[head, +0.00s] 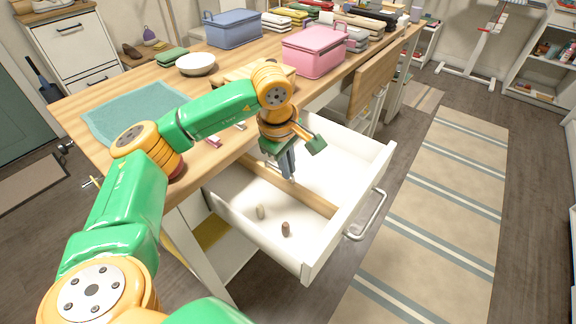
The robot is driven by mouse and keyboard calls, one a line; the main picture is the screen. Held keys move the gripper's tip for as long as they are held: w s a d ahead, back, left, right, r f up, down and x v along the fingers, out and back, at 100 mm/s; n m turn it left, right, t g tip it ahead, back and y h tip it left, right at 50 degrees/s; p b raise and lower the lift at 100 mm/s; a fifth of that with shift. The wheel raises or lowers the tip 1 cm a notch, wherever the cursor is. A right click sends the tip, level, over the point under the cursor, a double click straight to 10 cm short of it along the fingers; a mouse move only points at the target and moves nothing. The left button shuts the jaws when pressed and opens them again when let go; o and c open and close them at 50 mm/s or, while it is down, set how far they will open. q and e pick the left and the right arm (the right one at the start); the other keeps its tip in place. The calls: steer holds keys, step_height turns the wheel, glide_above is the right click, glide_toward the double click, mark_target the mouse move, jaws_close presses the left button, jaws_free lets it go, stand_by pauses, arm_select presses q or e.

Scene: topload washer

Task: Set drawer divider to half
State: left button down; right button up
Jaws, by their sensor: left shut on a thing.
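The white drawer (350,209) is pulled out from the wooden table. A light wooden divider (318,205) stands inside it, running from the back towards the drawer front. My left gripper (289,176) reaches down into the drawer from above, with its grey fingers shut on the divider near its middle. The fingers and wrist hide part of the divider's top edge. My right gripper is out of view.
Two small pegs, one pale (261,212) and one brown (286,229), stand in the near compartment. The far compartment looks empty where visible. A silver handle (372,217) sticks out from the drawer front. The tabletop holds a pink basket (313,54), a bowl (196,64) and a teal cloth (135,110).

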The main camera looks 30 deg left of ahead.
arm_select(q)
steer(key=shift+w, duration=0.55)
steer(key=c, duration=1)
jaws_free()
steer(key=shift+d, duration=0.15)
steer(key=shift+o, duration=0.2)
step_height(320, 180, up, 7)
steer(key=s, duration=0.1)
steer(key=shift+s, duration=0.2)
